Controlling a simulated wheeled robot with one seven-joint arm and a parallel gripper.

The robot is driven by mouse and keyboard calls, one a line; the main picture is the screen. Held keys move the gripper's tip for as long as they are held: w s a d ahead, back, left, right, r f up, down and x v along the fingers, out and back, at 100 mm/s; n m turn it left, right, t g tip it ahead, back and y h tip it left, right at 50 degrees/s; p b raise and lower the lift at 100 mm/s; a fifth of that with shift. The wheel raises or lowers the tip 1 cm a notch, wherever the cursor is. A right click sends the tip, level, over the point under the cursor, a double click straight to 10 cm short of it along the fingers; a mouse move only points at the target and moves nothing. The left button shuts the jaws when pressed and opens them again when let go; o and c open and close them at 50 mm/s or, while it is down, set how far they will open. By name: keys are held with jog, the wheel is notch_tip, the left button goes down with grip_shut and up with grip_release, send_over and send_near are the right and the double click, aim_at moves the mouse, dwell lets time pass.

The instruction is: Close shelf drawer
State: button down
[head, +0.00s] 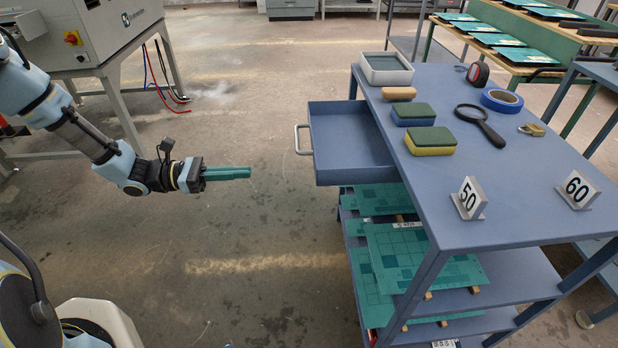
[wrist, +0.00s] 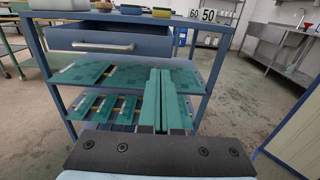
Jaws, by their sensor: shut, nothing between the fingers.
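The blue shelf drawer (head: 345,136) is pulled out from under the top of the blue shelf unit (head: 465,225) and looks empty. Its pale handle (head: 300,139) is on the front, facing my arm. In the wrist view the drawer front (wrist: 112,42) and handle (wrist: 103,47) show at the upper left. My gripper (head: 249,173) has green fingers, shut with nothing between them. It is left of the drawer, apart from the handle, pointing toward the shelf. In the wrist view the shut fingertips (wrist: 160,72) appear below and right of the handle.
The shelf top holds a grey bin (head: 386,68), sponges (head: 430,140), a magnifier (head: 482,124), blue tape (head: 502,100), and number signs (head: 468,198). Green plates (head: 400,250) lie on the lower shelves. A white machine (head: 90,30) stands behind my arm. Floor between arm and drawer is clear.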

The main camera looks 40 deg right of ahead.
jog(key=p+x, duration=0.4)
jog(key=x, duration=1)
jog(key=b+x, duration=0.1)
jog(key=x, duration=1.6)
jog(key=shift+s+f+b, duration=0.1)
jog(key=shift+b, duration=0.3)
jog(key=shift+s+d, duration=0.35)
jog(key=shift+d, duration=0.05)
jog(key=shift+r, duration=0.25)
